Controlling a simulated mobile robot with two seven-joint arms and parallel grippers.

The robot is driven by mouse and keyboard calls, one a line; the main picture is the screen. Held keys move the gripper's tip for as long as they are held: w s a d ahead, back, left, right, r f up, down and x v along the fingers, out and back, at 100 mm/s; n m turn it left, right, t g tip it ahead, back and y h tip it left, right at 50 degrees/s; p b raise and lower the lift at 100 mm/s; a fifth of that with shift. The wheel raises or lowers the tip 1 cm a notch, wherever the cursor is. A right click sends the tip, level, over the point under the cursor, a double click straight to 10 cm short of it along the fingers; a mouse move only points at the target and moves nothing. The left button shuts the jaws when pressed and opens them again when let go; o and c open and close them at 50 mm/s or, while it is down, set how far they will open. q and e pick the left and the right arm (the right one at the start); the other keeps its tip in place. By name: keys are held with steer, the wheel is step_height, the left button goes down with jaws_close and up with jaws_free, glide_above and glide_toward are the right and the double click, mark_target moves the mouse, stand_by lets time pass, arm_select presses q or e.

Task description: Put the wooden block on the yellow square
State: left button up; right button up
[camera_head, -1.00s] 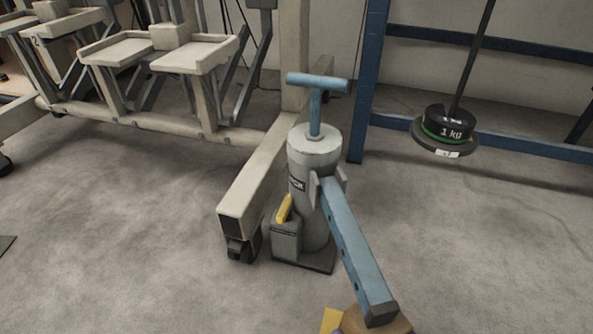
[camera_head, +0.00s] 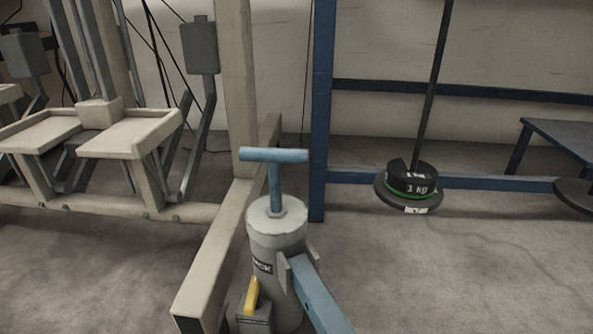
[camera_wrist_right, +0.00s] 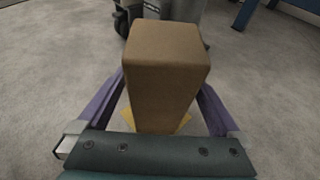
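The wooden block (camera_wrist_right: 168,85) stands upright in the middle of the right wrist view. How far the block covers the square is hidden. My right gripper (camera_wrist_right: 163,78) has one purple finger on each side of the block. Floor and yellow show between the lower fingers and the block. The fingertips meet the block's outline, so I cannot tell whether they press on it. The block, the square and both grippers are outside the head view.
A grey jack (camera_head: 276,230) with a blue T-handle (camera_head: 273,156) and a blue lever (camera_head: 318,300) stands beside a beige frame (camera_head: 215,250). A 1 kg weight (camera_head: 409,180) hangs at the right before a blue rack (camera_head: 322,110). Floor (camera_head: 470,270) at the right is bare.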

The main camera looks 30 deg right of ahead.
steer(key=shift+w+a+r, duration=0.1)
steer(key=shift+w, duration=0.65)
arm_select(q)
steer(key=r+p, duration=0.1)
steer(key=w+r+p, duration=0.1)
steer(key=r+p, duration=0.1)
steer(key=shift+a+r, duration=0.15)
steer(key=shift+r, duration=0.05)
arm_select(e)
steer(key=v, duration=1.2)
steer(key=shift+s, duration=0.45)
